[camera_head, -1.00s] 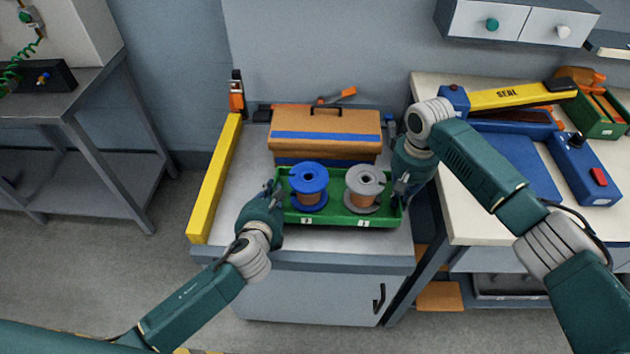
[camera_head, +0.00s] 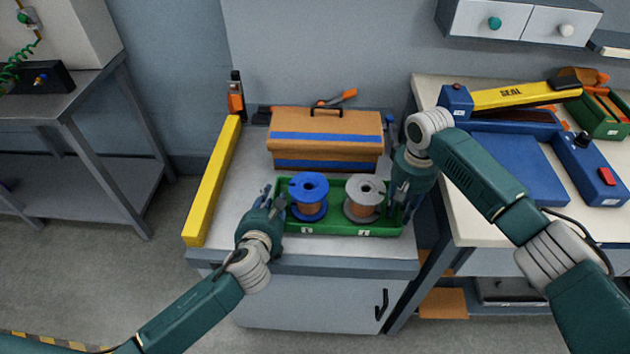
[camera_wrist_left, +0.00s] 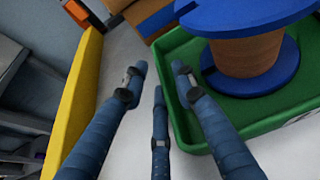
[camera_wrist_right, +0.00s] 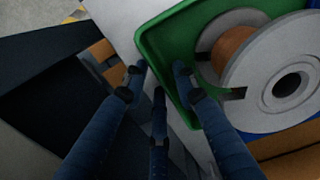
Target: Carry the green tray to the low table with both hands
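The green tray (camera_head: 335,229) rests on a grey cabinet top and holds a blue spool (camera_head: 309,196) and a grey spool (camera_head: 363,198), both with copper-coloured windings. My left gripper (camera_head: 274,203) is at the tray's left end. In the left wrist view its fingers (camera_wrist_left: 158,82) are spread, one over the tray's rim and the others outside it. My right gripper (camera_head: 401,199) is at the right end. In the right wrist view its fingers (camera_wrist_right: 156,80) are apart, with the tray's end wall (camera_wrist_right: 152,45) between them. I cannot identify the low table in these views.
An orange-brown toolbox (camera_head: 327,137) stands close behind the tray. A yellow bar (camera_head: 211,183) runs along the cabinet's left edge. A white workbench (camera_head: 465,207) with a sealer (camera_head: 525,95) stands at right, a metal bench (camera_head: 62,101) at left. Open floor lies between.

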